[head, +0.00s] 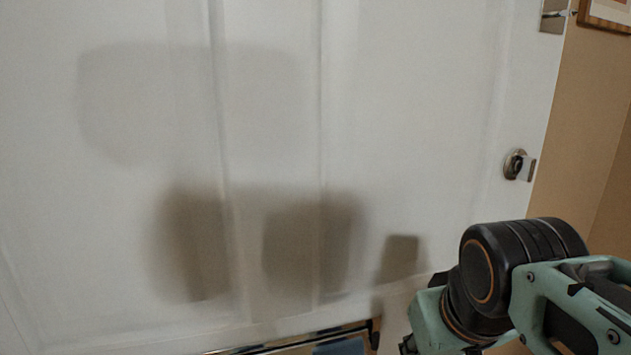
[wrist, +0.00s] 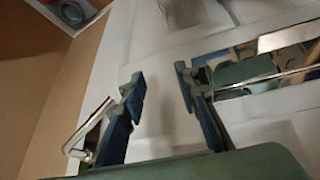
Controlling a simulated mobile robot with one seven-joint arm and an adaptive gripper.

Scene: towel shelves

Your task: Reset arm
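My gripper (wrist: 160,84) shows in the wrist view with its two dark blue fingers apart. The gap between the fingertips is empty, with a white panelled surface behind it. My arm shows at the lower right of the head view, in front of a white door (head: 270,150). My gripper's fingers are not visible in the head view.
A door knob (head: 516,164) is on the door's right side, beside a tan wall (head: 590,130). A dark rail (head: 290,341) runs low along the door. The wrist view shows a metal bar (wrist: 268,81) at right and a silver handle-like piece (wrist: 88,130) at left.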

